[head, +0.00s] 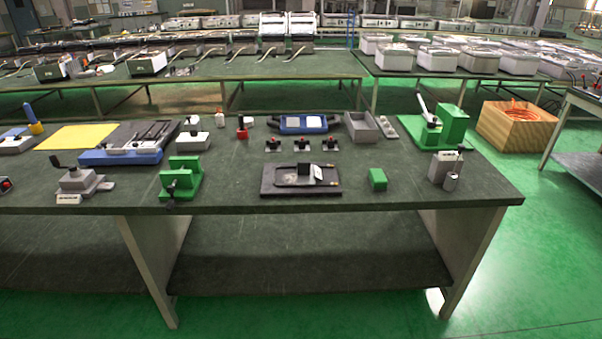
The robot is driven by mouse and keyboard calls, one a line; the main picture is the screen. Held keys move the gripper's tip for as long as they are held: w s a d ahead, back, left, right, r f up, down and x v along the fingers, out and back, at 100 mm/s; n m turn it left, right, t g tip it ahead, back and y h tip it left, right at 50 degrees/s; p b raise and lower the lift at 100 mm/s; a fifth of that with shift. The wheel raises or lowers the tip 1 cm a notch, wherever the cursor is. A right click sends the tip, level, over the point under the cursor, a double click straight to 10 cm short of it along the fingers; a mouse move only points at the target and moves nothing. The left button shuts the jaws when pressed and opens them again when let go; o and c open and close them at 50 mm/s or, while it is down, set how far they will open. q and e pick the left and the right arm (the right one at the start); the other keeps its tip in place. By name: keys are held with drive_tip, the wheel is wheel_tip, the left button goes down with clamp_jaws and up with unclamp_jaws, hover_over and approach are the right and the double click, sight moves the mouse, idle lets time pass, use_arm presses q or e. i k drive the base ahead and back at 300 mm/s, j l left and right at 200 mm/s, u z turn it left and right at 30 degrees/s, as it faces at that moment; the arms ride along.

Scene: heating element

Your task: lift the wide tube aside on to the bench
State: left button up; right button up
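Neither of my grippers is in the head view. The dark green bench (230,201) stands in front of me with small fixtures and tools along its top. I cannot tell for certain which thing is the wide tube. A blue tray (105,157) at left holds long dark, narrow pieces. A dark plate (268,188) near the front edge carries a grey fixture (290,180) with a small white-topped block (318,173). A blue device (290,124) with two pale panels lies at the back of the bench.
Green fixtures stand at left of centre (181,180) and at the back right (454,126). A small green block (377,180) and grey box (362,127) are at right. A yellow sheet (78,137) lies at left. Bare bench shows between them. A wooden crate (517,128) stands beyond.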

sight(307, 174)
drive_tip(key=i+l+u, duration=0.15)
drive_tip(key=l+u, duration=0.55)
drive_tip(key=u, duration=0.15)
drive_tip(key=l+u, duration=0.4)
drive_tip(key=l, duration=3.2)
